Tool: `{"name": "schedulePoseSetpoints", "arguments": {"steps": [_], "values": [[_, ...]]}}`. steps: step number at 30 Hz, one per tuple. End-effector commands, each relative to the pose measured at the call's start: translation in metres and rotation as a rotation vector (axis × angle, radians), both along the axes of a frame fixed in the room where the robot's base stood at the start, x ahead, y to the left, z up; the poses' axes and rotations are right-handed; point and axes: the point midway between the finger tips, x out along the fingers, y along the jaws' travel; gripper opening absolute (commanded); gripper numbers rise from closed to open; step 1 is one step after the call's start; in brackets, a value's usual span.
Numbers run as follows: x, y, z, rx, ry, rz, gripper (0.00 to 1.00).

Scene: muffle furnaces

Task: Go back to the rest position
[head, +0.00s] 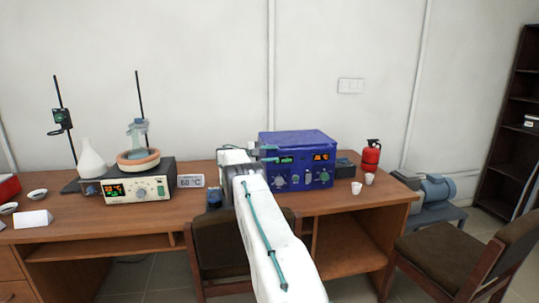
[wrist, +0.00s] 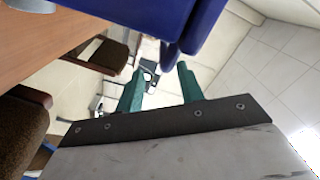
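My arm reaches forward over the desk in the head view. My gripper (head: 269,153) is in front of the upper left part of a blue box-shaped device (head: 312,178) with lit displays and knobs. In the wrist view the two green fingers of my gripper (wrist: 160,82) stand apart with nothing between them. The blue device's casing (wrist: 140,15) fills the top of that view, close to the fingertips. I cannot tell whether they touch it.
Chairs (head: 450,255) stand in front.

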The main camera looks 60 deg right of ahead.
Motion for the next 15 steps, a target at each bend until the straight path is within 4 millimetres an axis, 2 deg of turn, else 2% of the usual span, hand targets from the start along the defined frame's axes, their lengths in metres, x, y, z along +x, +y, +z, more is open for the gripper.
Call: {"name": "schedulePoseSetpoints", "arguments": {"steps": [15], "values": [[0.0018, 0.002, -0.0002, 0.0, 0.0, 0.002, 0.38]]}}
